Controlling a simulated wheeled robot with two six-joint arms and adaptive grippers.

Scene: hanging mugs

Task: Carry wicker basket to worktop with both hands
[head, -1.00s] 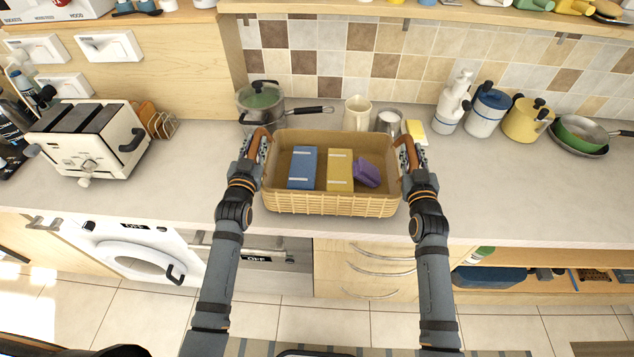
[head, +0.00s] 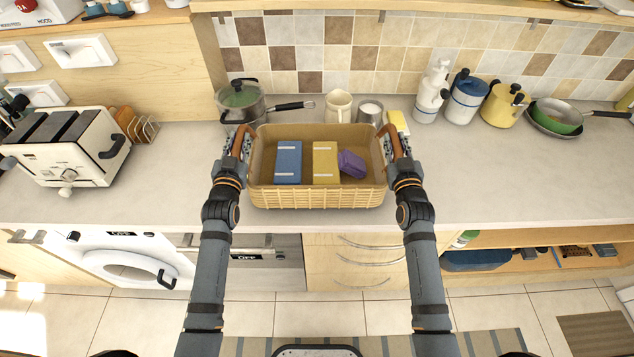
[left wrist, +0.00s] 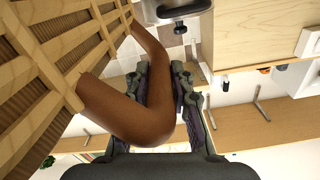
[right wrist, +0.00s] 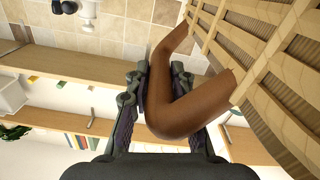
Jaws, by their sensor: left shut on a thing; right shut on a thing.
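The wicker basket (head: 318,197) is upright over the front part of the worktop (head: 480,190); I cannot tell whether its base touches the surface. It holds a blue box (head: 288,163), a yellow box (head: 326,164) and a purple item (head: 351,163). My left gripper (head: 237,150) is shut on the basket's left brown handle, which fills the left wrist view (left wrist: 140,108). My right gripper (head: 396,150) is shut on the right brown handle, seen close in the right wrist view (right wrist: 178,112).
Behind the basket stand a lidded pot (head: 241,102), a cream mug (head: 338,107), a metal cup (head: 369,112) and a yellow sponge (head: 398,122). A toaster (head: 66,148) is at the left. Canisters and a pan (head: 556,117) stand at the back right. The worktop right of my right gripper is clear.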

